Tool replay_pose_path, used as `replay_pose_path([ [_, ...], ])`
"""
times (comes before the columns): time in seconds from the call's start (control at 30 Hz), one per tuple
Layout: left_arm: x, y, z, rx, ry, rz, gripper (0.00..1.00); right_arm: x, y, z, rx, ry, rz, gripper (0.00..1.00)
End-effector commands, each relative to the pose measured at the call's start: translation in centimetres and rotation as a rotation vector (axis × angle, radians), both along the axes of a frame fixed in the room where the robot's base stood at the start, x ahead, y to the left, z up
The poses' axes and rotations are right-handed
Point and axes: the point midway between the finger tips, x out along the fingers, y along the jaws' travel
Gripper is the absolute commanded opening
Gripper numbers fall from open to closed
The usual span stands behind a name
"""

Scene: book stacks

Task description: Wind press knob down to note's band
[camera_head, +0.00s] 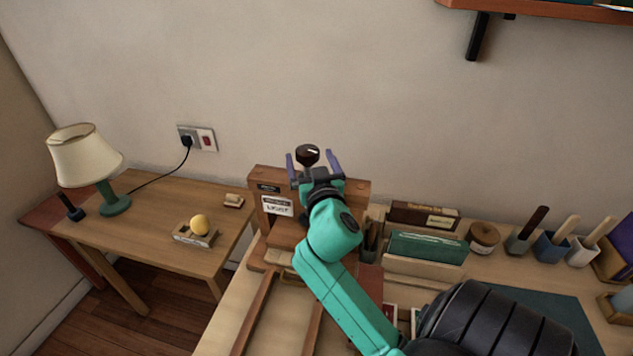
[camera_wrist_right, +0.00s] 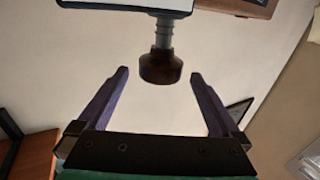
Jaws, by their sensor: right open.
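The press knob (camera_head: 307,155) is dark brown and round with a small white mark on top, above the wooden book press (camera_head: 357,188). My right gripper (camera_head: 313,158) is open, with its purple fingers on either side of the knob in the head view. In the right wrist view the knob (camera_wrist_right: 160,67) is on a grey threaded screw (camera_wrist_right: 164,30), beyond and between the open fingertips, not touching either. The note (camera_head: 277,206) is a white card with dark print on the press's left front; its band cannot be made out. My left gripper is not in view.
A side table at left holds a lamp (camera_head: 85,158) and a yellow ball on a small block (camera_head: 199,225). Right of the press stand books (camera_head: 427,247), a round jar (camera_head: 483,237) and several tool cups (camera_head: 552,250). A shelf (camera_head: 560,10) juts from the wall at upper right.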

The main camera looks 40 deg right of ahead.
Motion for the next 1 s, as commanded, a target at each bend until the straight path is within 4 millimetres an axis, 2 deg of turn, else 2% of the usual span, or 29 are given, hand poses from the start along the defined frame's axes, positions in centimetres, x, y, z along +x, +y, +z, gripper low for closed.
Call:
replay_pose_path([
  [0.03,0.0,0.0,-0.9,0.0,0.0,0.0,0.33,-1.2,0.7,-0.6,0.006,0.0,0.002,1.0],
  [0.17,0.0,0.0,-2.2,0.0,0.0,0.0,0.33,-4.3,2.4,-0.7,0.005,0.002,0.0,1.0],
  [0.23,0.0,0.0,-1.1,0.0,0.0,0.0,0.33,-5.5,3.1,0.0,0.005,0.005,-0.001,1.0],
  [0.33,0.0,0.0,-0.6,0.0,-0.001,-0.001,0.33,-6.5,3.7,0.1,0.003,0.003,-0.001,1.0],
  [1.0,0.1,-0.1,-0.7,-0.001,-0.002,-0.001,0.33,-7.0,4.0,0.0,0.0,-0.001,0.0,1.0],
])
